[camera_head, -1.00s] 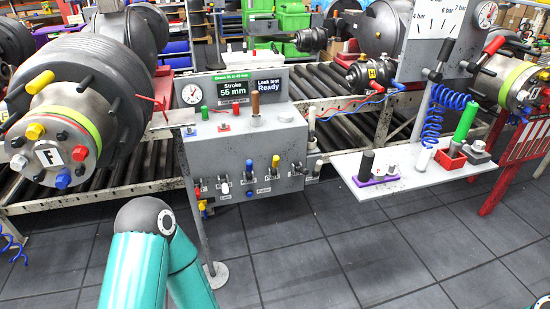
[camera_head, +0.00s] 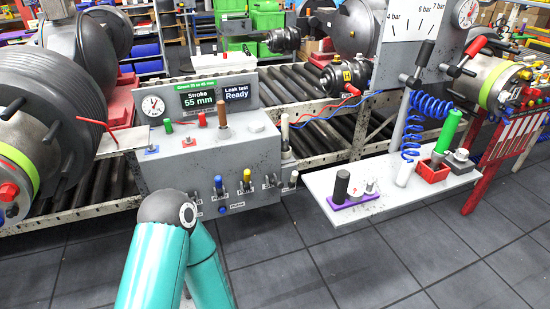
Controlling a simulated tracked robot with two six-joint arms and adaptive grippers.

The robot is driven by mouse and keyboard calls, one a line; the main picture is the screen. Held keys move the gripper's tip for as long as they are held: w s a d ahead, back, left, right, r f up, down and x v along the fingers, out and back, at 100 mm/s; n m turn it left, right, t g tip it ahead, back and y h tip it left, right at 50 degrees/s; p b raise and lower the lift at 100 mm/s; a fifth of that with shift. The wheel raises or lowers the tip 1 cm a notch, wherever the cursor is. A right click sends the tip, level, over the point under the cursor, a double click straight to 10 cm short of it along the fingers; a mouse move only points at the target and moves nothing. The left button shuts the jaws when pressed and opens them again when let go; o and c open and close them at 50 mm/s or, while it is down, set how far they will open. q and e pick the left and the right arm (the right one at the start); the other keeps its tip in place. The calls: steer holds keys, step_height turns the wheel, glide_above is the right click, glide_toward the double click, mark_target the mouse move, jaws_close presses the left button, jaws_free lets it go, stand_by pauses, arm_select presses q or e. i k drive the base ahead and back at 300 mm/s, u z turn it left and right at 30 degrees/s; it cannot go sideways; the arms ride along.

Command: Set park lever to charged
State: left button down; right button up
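A grey control console (camera_head: 170,171) stands left of the middle, with a row of small levers along its front face. I can make out a blue-topped lever (camera_head: 218,185), a yellow-topped lever (camera_head: 247,178) and a pale lever (camera_head: 293,178). Small labels sit under them but are too small to read, so I cannot tell which is the park lever or its setting. My teal arm rises from the bottom and its elbow hides the left part of the lever row. Neither of my grippers is in view.
Above the console, a display (camera_head: 200,97) reads Stroke 55 mm and Leak test Ready, beside a round gauge (camera_head: 153,106). A pale shelf (camera_head: 385,207) with a black cylinder (camera_head: 341,187) and a green handle (camera_head: 447,131) juts out at right. The tiled floor (camera_head: 300,265) in front is clear.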

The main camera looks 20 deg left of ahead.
mark_target(246, 172)
steer(key=z, duration=0.15)
steer(key=i, duration=1.3)
steer(key=u, duration=0.5)
